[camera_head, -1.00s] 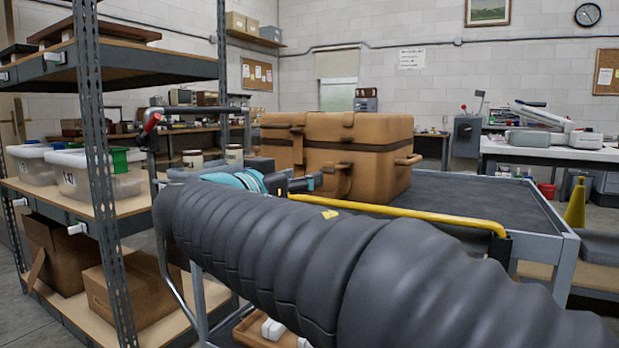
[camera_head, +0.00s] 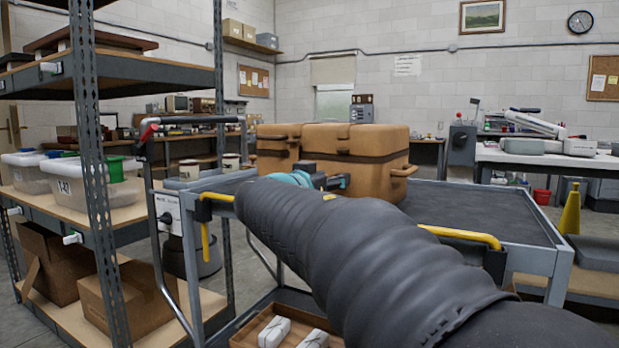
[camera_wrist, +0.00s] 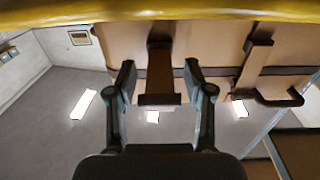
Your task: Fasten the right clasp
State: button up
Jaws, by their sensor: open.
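A tan case (camera_head: 385,145) with a dark band sits on the cart. In the wrist view, a brown clasp strap (camera_wrist: 160,62) with a wide block at its end lies on the case face (camera_wrist: 205,45). A second strap (camera_wrist: 257,58) lies to its right. I cannot tell from the views which is the right clasp, or whether either is fastened. My gripper (camera_wrist: 158,75) is open, its two fingers either side of the first strap in the picture, with visible gaps. In the head view my gripper (camera_head: 338,181) is before the case, partly hidden by my arm.
The cart top (camera_head: 470,210) is clear right of the case. A yellow rail (camera_head: 460,234) runs along the cart's near side, partly behind my arm. A side handle (camera_head: 404,171) juts from the case. A shelf rack (camera_head: 90,150) with bins stands at left.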

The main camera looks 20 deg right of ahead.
jog(key=shift+w+d, duration=0.15)
jog(key=shift+d, duration=0.05)
grip_shut()
jog(key=shift+a+r, duration=0.1)
